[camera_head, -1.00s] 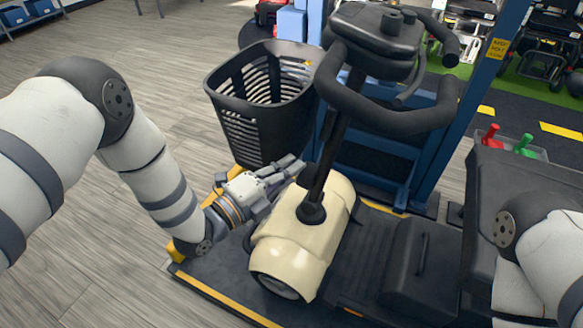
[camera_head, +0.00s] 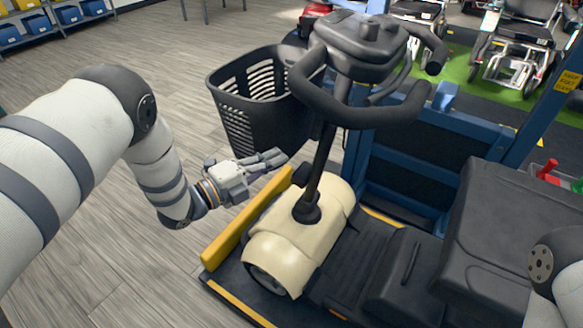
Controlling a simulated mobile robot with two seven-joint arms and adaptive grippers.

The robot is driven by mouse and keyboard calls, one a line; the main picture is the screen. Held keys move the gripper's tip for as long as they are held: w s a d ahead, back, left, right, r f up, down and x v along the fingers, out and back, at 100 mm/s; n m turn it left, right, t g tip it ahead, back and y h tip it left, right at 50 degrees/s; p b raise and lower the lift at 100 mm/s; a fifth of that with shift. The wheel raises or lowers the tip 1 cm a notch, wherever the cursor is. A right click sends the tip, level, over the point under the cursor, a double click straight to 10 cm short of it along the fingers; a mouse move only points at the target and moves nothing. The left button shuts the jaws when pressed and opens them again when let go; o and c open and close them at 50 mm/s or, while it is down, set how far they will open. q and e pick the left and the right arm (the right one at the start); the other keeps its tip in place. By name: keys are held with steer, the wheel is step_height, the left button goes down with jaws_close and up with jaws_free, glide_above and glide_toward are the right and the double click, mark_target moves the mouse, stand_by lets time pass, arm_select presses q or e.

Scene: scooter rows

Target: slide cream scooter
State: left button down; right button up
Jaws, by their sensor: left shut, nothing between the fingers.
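The cream scooter (camera_head: 300,237) stands in the middle, with a cream front cover, a dark tiller, looped black handlebars (camera_head: 365,100) and a black basket (camera_head: 255,100). Its dark floor and seat part reach to the right. My left gripper (camera_head: 272,160) is shut and empty, just left of the tiller and below the basket, above and behind the cream cover; I cannot tell whether it touches anything. My right arm shows only partly at the lower right edge, and its gripper is outside the picture.
The scooter stands on a dark platform with a yellow side rail (camera_head: 240,228) along its left. A blue frame (camera_head: 420,150) rises behind it. Wheelchairs (camera_head: 510,50) stand on green floor at the back right. The wooden floor at left is clear.

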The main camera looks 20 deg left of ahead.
arm_select(q)
steer(key=shift+w+a, duration=0.15)
steer(key=shift+a, duration=0.35)
steer(key=shift+a, duration=0.1)
